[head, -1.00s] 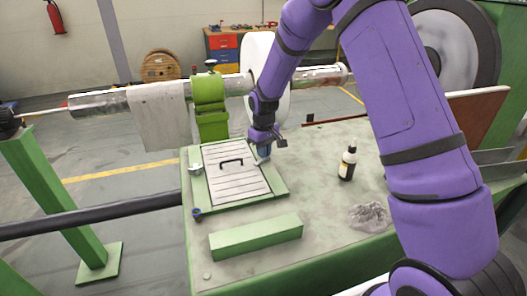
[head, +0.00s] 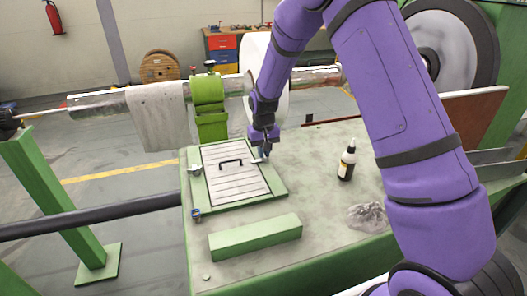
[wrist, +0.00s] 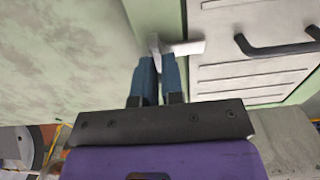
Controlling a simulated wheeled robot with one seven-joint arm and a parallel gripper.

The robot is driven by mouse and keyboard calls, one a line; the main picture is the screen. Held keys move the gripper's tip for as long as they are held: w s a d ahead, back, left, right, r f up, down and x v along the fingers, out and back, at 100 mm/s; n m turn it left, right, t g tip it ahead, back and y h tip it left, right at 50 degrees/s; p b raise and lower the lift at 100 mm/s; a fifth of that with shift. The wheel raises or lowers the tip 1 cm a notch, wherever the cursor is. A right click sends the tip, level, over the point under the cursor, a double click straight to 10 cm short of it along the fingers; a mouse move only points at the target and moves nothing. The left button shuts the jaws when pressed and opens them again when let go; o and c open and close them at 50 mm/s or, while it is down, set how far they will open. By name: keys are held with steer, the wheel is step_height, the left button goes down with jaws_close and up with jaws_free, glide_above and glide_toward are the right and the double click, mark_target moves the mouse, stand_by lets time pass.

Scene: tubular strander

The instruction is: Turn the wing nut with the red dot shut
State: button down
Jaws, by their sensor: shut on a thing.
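The silver wing nut (wrist: 187,47) sits at the edge of the white slatted lid (wrist: 258,68) in the wrist view. One part reaches over the lid and another sits between my fingertips. My gripper (wrist: 157,60) is shut on this wing nut, its blue fingers close together. In the head view my gripper (head: 265,150) is at the lid's right edge, and the nut is mostly hidden there. No red dot shows, so its marking cannot be told. Two other fasteners sit at the lid's left side, one at the upper left (head: 195,169) and one with blue at the lower left (head: 197,214).
The lid (head: 235,178) has a black handle (head: 231,162) on top. A green block (head: 255,238) lies in front of it. A dark bottle (head: 347,162) and a crumpled rag (head: 368,216) lie to the right. A green clamp (head: 209,105) and a long tube stand behind.

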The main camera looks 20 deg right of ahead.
steer(key=c, duration=1.2)
jaws_free()
steer(key=shift+c, duration=0.2)
steer(key=shift+r, duration=0.1)
step_height(320, 180, up, 11)
